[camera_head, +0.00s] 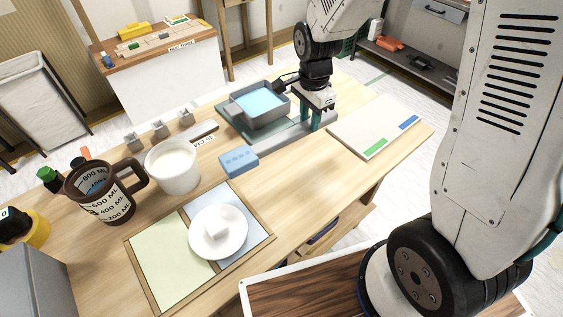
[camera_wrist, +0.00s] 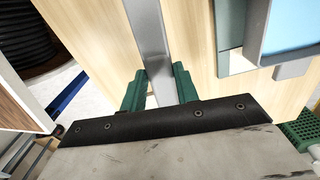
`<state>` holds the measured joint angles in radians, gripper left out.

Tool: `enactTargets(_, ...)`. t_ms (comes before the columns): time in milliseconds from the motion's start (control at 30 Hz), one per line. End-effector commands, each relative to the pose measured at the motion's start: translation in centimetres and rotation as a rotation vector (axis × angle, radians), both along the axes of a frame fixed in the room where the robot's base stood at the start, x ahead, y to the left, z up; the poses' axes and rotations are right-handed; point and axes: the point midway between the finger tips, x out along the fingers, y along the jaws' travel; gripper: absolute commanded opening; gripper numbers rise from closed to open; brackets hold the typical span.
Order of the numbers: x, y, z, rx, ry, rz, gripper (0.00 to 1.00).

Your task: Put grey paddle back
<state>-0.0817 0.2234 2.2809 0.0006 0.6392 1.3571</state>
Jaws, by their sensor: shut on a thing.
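The grey paddle (camera_head: 278,145) is a long, flat grey bar near the table's far right side, beside the blue-filled tray. My gripper (camera_head: 310,122) points down over it, with its green fingers shut on it. In the wrist view my gripper (camera_wrist: 159,88) has one green finger on each side of the grey paddle (camera_wrist: 150,40), which runs away towards the top. Whether the paddle touches the table cannot be told. The part under my gripper's body is hidden.
A grey tray of blue liquid (camera_head: 285,109) stands on a green mat. A white board (camera_head: 365,130) lies right.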

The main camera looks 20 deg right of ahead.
Motion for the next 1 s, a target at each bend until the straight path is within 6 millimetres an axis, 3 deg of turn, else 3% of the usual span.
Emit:
enactTargets(133, 0.0, 0.0, -1.1, -0.001, 0.002, 0.0, 0.01)
enactTargets(333, 0.0, 0.1, -4.7, -0.001, 0.003, 0.001, 0.01)
enactTargets(567, 0.0, 0.2, -6.6, 0.0, 0.001, 0.003, 0.01)
enactTargets(733, -0.1, 0.2, -9.1, -0.001, 0.003, 0.003, 0.01)
enactTargets(967, 0.0, 0.2, -9.7, -0.001, -0.001, 0.003, 0.0)
enactTargets(1000, 0.0, 0.2, -9.7, -0.001, 0.0, 0.003, 0.36)
